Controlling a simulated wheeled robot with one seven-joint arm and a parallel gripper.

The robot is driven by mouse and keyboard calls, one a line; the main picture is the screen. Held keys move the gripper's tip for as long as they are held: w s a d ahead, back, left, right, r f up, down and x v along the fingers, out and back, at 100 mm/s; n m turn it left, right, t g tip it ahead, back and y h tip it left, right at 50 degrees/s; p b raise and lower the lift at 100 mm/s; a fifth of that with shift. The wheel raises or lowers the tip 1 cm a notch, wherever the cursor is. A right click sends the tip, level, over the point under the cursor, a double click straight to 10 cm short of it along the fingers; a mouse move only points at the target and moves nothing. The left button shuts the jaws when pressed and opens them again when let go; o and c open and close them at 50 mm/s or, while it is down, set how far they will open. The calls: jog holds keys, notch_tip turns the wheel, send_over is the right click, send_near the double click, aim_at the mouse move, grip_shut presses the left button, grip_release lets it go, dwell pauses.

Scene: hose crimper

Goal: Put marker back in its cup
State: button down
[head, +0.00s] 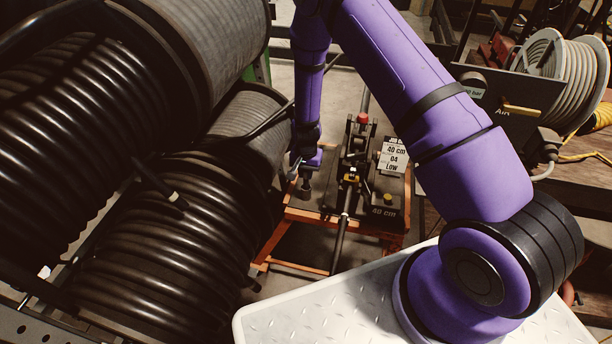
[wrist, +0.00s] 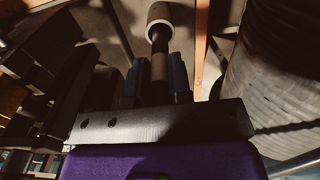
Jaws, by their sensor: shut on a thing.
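My gripper (wrist: 158,72) is shut on the marker (wrist: 160,68), a dark, slim stick between two blue-grey fingers in the wrist view. Beyond the fingertips is a brownish cylinder with a pale rim, which looks like the cup (wrist: 160,14). The marker's thin dark end overlaps the cup's mouth in this view; I cannot tell how deep it reaches. In the head view my gripper (head: 303,172) points down at the left side of the crimper bench, with a small dark cylinder (head: 305,188) just below it. Marker and cup are too small to separate there.
The crimper (head: 350,175) with its lever stands right of my gripper on an orange-framed bench (head: 304,268). Large black hose coils (head: 170,235) fill the left side, close to my gripper. A hose reel (head: 565,75) is at upper right.

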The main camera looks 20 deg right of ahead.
jog(key=shift+f, duration=0.9)
jog(key=shift+f, duration=0.15)
jog(key=c, duration=1)
grip_release()
jog(key=shift+c, duration=0.2)
